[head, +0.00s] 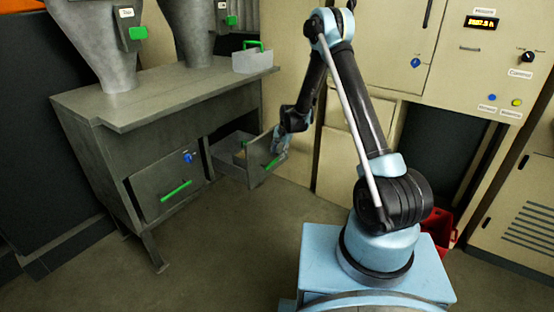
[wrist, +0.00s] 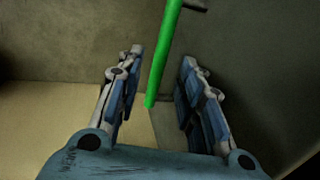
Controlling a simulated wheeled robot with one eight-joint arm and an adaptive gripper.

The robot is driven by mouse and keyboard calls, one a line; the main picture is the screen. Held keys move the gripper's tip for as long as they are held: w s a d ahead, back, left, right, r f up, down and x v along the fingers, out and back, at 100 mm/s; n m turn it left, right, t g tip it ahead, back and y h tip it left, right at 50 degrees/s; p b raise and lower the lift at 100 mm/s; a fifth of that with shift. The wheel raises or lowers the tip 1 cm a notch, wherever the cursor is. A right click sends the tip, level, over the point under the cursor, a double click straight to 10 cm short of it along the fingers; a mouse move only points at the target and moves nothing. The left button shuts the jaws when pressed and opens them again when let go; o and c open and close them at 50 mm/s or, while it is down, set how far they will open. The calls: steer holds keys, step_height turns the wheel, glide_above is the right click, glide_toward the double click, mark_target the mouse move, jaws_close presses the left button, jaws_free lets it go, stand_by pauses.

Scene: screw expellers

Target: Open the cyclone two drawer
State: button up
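A grey metal cabinet (head: 120,115) under two cones has two drawers. The right drawer (head: 262,160) stands pulled out, with a green bar handle (head: 271,164) on its front. The left drawer (head: 155,192) is shut, with its own green handle (head: 176,190). I cannot tell from the labels which is cyclone two. My gripper (head: 280,145) is at the open drawer's front. In the wrist view, the green handle (wrist: 165,50) reaches between my gripper's (wrist: 160,75) parted fingers, with gaps on both sides. The fingertips are partly unclear in the head view.
A pale bin with a green handle (head: 253,60) stands on the cabinet top. A blue knob (head: 188,157) is by the left drawer. A beige control cabinet (head: 470,60) stands at the right, and a red bin (head: 440,228) is behind my base. The floor before the drawers is clear.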

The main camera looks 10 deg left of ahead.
steer(key=w+v, duration=0.1)
steer(key=v, duration=0.6)
steer(key=shift+s+r, duration=0.35)
steer(key=shift+s, duration=0.15)
steer(key=shift+d, duration=0.15)
steer(key=s+d+r+n+h, duration=0.1)
steer(key=s+d+r+n, duration=0.2)
steer(key=s+d+r, duration=1.65)
steer(key=s+d+r+n, duration=0.1)
steer(key=s+d+r, duration=0.3)
steer(key=s+d, duration=0.7)
steer(key=s+d+f, duration=0.1)
steer(key=s+f, duration=0.2)
steer(key=s, duration=0.5)
steer(key=s+d+f+n+h, duration=0.1)
steer(key=s+d+f, duration=0.1)
steer(key=s, duration=0.6)
steer(key=shift+s+f+n+t+h, duration=0.3)
steer(key=shift+f+t, duration=0.1)
steer(key=shift+f, duration=0.15)
